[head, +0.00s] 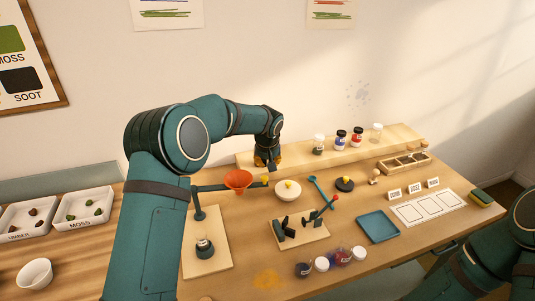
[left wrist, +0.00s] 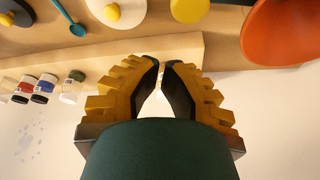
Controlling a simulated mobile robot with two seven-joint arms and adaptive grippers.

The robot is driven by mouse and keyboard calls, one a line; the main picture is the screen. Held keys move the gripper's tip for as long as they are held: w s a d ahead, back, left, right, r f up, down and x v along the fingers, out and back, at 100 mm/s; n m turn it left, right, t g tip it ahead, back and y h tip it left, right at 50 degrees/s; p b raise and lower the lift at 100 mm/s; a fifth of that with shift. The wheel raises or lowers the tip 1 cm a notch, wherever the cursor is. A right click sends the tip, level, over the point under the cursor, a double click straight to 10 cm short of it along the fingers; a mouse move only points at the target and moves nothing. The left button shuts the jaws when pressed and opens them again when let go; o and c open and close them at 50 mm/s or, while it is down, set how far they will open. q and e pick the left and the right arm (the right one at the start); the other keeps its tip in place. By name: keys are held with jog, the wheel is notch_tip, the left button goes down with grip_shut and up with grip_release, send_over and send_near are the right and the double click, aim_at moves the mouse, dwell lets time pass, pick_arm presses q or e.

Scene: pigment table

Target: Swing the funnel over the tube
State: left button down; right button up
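The orange funnel (head: 238,180) sits on a dark swing arm fixed to an upright post (head: 200,214) on a wooden board. A yellow knob (head: 265,180) ends that arm. A small labelled vessel, perhaps the tube (head: 204,247), stands on the board, nearer than the funnel and to its left; the funnel is not above it. My left gripper (head: 270,167) is just behind the knob. In the left wrist view its fingertips (left wrist: 161,64) have a narrow empty gap. The knob (left wrist: 190,8) is beyond them and the funnel (left wrist: 290,35) is at right. My right gripper is out of view.
A raised shelf (head: 300,157) with several jars runs behind. A blue tray (head: 378,227) is farther right. My left arm hides the table's left middle.

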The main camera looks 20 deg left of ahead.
pick_arm(q)
jog(key=shift+s+d+f, duration=0.15)
jog(key=shift+s, duration=0.5)
jog(key=shift+s+d+f, duration=0.1)
jog(key=shift+s+d, duration=0.05)
jog(key=shift+s, duration=0.5)
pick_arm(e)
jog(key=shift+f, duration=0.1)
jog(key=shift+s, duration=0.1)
pick_arm(q)
jog(key=shift+s+d, duration=0.1)
